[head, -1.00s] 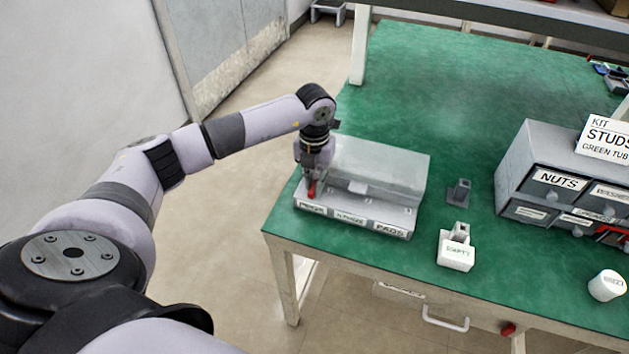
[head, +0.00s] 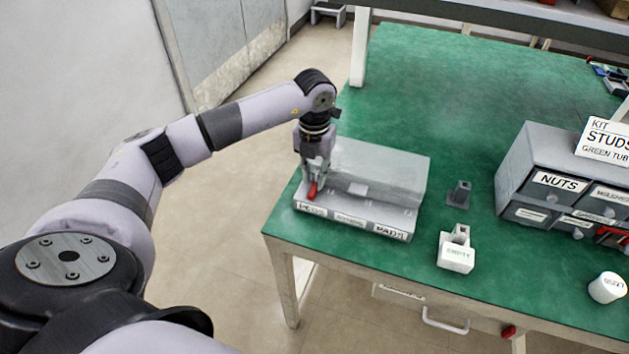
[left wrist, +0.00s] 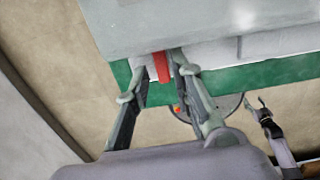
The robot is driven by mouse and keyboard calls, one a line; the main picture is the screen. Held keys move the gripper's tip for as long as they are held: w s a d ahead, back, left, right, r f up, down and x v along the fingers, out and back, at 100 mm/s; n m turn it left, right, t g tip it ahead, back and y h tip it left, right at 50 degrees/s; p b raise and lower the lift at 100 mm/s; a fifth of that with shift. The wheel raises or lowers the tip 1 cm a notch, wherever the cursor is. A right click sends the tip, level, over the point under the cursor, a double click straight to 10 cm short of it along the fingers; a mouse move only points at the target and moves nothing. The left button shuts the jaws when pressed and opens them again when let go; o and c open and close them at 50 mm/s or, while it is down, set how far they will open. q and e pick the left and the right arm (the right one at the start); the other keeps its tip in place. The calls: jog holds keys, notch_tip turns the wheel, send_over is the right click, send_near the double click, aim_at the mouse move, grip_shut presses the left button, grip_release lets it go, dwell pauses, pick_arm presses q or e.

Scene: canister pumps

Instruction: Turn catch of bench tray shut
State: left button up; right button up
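The bench tray (head: 400,214) is a grey case with a translucent-looking raised cover and labelled front compartments, near the bench's left front corner. Its red catch (head: 312,190) is at the left front. My left gripper (head: 313,184) points down at the catch. In the left wrist view, the red catch (left wrist: 161,67) is between the two fingertips of my left gripper (left wrist: 158,78). The right finger is close beside it, and a gap shows on the left, so the fingers look open around it. A small forked part (left wrist: 260,108), possibly my right gripper, shows there; its state is unclear.
On the green bench (head: 430,100), a small grey block (head: 459,194) and a white holder marked EMPTY (head: 456,255) are right of the tray. A drawer cabinet (head: 515,170) and a white cup (head: 606,287) are farther right. The bench behind the tray is clear.

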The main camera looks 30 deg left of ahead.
aim_at(315, 187)
pick_arm(q)
notch_tip(315, 187, up, 9)
jog(key=shift+f, duration=0.15)
dwell(0.5)
